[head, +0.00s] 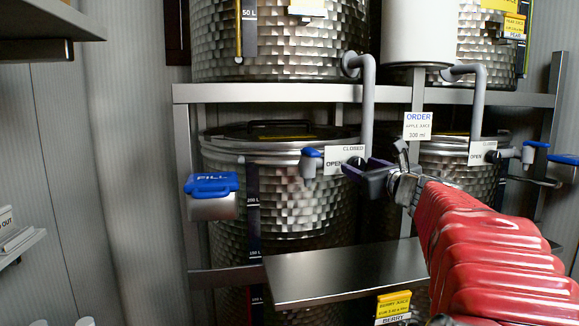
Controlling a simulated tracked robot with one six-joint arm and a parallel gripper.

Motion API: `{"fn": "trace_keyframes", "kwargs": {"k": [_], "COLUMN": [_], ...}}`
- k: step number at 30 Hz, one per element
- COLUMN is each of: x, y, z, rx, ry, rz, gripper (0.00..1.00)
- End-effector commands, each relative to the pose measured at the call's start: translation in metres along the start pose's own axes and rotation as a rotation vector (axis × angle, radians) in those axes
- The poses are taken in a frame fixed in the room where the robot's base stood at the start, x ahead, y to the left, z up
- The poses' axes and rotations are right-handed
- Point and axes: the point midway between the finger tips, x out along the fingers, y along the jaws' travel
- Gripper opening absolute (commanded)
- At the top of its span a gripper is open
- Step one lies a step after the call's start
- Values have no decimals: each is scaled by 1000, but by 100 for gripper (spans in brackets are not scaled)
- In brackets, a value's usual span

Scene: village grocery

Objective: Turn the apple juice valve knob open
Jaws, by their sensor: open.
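A valve with a blue-topped grey knob (311,161) is in front of the lower left steel tank (225,150). A white plate (343,158) reading OPEN and CLOSED is just to its right. My gripper (358,170) is open, at the plate's right end under a grey pipe (367,110), to the right of the blue-topped knob. The dark fingers cover part of this spot, and I cannot tell whether they touch anything. An order card (418,126) reads apple juice, 300 ml. No legible label ties the left valve to apple juice.
A steel shelf (340,275) lies below my gripper. A second plate (481,152) and blue-handled valve (528,152) are at right. A frame beam (270,94) crosses above.

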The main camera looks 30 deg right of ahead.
Motion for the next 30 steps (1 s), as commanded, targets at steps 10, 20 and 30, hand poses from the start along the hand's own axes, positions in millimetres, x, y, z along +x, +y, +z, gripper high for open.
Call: {"fn": "trace_keyframes", "kwargs": {"k": [10,20,30], "x": [7,7,5], "y": [0,1,5], "z": [0,0,1], "rx": [0,0,0], "ry": [0,0,-1], "rz": [0,1,1], "gripper": [51,32,10]}}
